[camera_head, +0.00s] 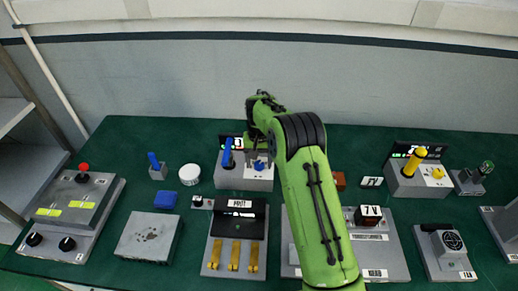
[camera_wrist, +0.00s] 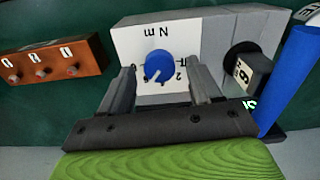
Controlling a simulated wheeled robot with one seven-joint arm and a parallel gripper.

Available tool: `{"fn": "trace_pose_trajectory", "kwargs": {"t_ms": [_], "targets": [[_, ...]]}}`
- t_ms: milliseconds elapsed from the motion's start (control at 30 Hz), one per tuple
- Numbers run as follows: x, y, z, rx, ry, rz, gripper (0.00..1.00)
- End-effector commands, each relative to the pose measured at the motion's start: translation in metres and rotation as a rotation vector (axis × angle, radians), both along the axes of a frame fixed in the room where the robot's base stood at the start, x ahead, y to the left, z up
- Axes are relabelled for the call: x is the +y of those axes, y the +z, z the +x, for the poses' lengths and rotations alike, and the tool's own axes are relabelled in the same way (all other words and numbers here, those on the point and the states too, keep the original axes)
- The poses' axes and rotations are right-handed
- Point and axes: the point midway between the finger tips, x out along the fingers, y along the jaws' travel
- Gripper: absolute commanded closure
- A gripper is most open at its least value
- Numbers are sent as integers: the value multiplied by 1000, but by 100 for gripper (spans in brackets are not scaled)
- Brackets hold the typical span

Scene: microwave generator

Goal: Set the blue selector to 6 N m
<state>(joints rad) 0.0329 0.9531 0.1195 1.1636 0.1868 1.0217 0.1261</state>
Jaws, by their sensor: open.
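The blue selector (camera_wrist: 158,66) is a round knob on a white plate (camera_wrist: 125,45) marked "N m", which appears upside down in the wrist view. A white pointer mark on the knob faces down-left there. A "2" shows at the dial's lower right; the other numbers are partly hidden or too small to read. My gripper (camera_wrist: 161,74) is open, with one finger to each side of the knob and a gap beside it. In the head view, the selector (camera_head: 260,165) is below my gripper (camera_head: 257,157), on a grey box with a display.
A blue lever (camera_head: 228,152) stands close beside the selector, and also shows at the right in the wrist view (camera_wrist: 290,80). A brown block with small knobs (camera_wrist: 55,62) is at the left there. Other panels, including one with yellow switches (camera_head: 235,256), fill the green table.

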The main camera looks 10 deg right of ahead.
Motion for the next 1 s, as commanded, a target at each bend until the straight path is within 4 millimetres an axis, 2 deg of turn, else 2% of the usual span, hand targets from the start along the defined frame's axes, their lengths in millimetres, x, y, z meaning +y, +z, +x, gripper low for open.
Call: {"fn": "trace_pose_trajectory", "kwargs": {"t_ms": [300,500,667,1000], "targets": [[0,90,1,-8,1,-1,37],[0,136,1,-5,0,0,37],[0,148,1,-3,1,-1,37],[0,148,0,-2,0,0,37]]}}
